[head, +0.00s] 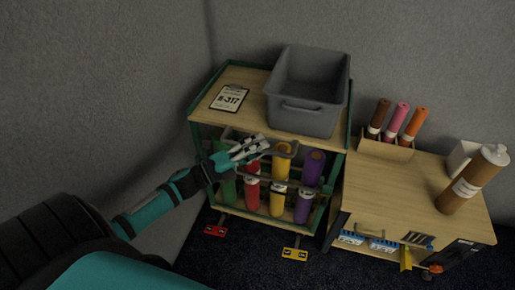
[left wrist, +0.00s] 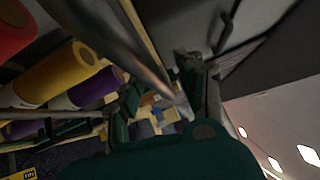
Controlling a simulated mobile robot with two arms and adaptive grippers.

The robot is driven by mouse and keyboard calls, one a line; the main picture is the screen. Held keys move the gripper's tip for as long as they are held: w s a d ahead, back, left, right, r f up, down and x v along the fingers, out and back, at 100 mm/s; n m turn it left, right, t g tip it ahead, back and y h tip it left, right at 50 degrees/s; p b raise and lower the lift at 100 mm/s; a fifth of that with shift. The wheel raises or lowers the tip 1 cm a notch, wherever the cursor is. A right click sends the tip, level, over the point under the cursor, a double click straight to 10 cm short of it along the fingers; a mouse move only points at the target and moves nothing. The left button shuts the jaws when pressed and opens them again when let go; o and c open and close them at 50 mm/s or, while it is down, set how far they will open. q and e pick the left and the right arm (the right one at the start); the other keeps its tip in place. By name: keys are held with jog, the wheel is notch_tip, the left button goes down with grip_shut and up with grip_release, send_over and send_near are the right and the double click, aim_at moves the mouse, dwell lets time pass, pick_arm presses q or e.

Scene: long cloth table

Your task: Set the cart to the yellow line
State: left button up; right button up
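The cart (head: 194,122) has a green frame, a wooden top and coloured rolls in its lower rack. It stands against the grey wall. A grey handle bar (head: 263,181) runs across its front; a metal bar also crosses the left wrist view (left wrist: 140,50). My left gripper (head: 252,148) is at the cart's front, by this bar. In the left wrist view its fingers stand apart with the bar between them; I see no firm grip. A red pedal (head: 215,231) and a yellow pedal (head: 295,254) show at the cart's base. No yellow floor line shows. My right gripper is out of view.
A grey bin (head: 308,116) and a clipboard (head: 230,98) are on the cart top. A wooden cabinet (head: 405,190) stands close on the right, with a rack of tubes (head: 385,149) and a brown bottle (head: 470,181). Dark floor is free in front.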

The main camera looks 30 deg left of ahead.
pick_arm(q)
grip_shut()
jog(key=shift+s+f, duration=0.1)
dwell(0.5)
jog(key=shift+s, duration=0.1)
